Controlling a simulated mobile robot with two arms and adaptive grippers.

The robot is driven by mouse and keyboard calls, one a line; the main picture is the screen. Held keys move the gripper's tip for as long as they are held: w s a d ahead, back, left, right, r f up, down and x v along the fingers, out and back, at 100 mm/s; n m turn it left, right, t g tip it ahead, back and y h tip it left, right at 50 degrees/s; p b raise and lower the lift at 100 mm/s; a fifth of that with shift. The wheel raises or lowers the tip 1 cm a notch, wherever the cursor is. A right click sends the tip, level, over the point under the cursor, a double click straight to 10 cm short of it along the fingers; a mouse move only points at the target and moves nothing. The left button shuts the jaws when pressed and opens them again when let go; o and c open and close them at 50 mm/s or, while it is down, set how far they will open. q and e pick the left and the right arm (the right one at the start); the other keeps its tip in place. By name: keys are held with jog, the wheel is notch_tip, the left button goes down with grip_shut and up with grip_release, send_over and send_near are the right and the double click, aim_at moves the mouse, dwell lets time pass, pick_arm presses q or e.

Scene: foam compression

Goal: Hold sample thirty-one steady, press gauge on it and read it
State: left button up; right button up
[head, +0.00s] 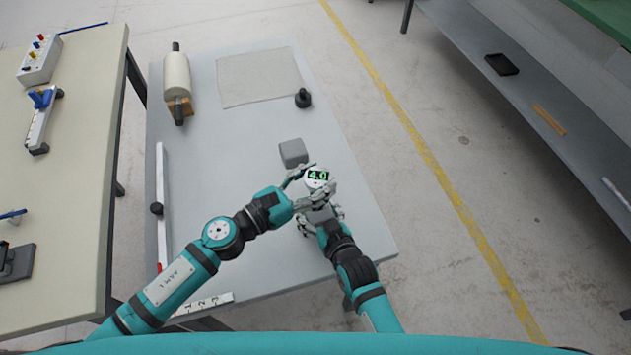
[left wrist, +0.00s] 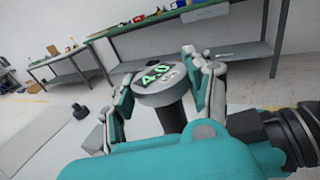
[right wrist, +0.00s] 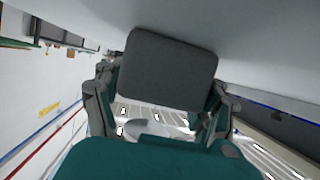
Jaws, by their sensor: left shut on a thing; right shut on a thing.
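The gauge (head: 317,178) is a round white-rimmed dial on a dark stem, with a green display reading 4.0. My left gripper (head: 308,184) is shut on it; the left wrist view shows the gauge (left wrist: 160,88) between its fingers. My right gripper (head: 317,222) is shut on this block, which also fills the middle of the right wrist view (right wrist: 168,68). No number shows on it, so I cannot confirm it is sample thirty-one. Whether the gauge touches the block is hidden by my fingers.
Another grey block (head: 293,152) sits just beyond the gauge on the grey table (head: 225,140). A black knobbed weight (head: 303,98), a flat pale mat (head: 258,77), a cream roller (head: 177,78) and a long white bar (head: 161,200) lie around. The table's middle is clear.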

pick_arm(q)
jog(key=shift+r, duration=0.1)
dwell(0.7)
pick_arm(e)
jog(key=o, duration=1.3)
jog(key=shift+c, duration=0.2)
